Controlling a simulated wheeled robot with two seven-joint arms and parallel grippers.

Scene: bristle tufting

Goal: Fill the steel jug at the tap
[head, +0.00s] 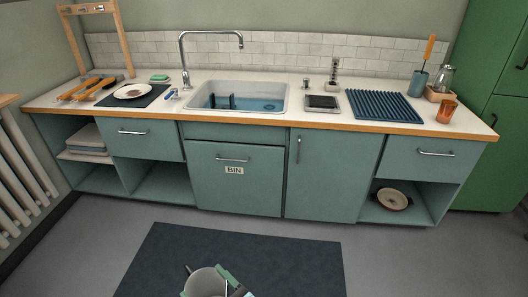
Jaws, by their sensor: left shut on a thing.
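The steel jug (205,284) is at the bottom edge of the head view, over the dark floor mat and away from the counter. It looks upright, and its lower part is cut off by the frame. My left gripper (229,280), with green finger pads, is shut on the jug at its right side. The tap (183,62) is a tall chrome gooseneck behind the sink's left side, its spout end over the white sink (209,90). No stream shows from it. A small blue-marked fitting (172,94) stands left of the sink. My right gripper is out of view.
The sink holds bluish water and dark upright items. Left of it are a plate (133,91) on a dark mat and wooden-handled tools. Right are a small dark tray (322,102), a blue ribbed mat (383,106) and an orange cup (446,111). The floor before the cabinets is clear.

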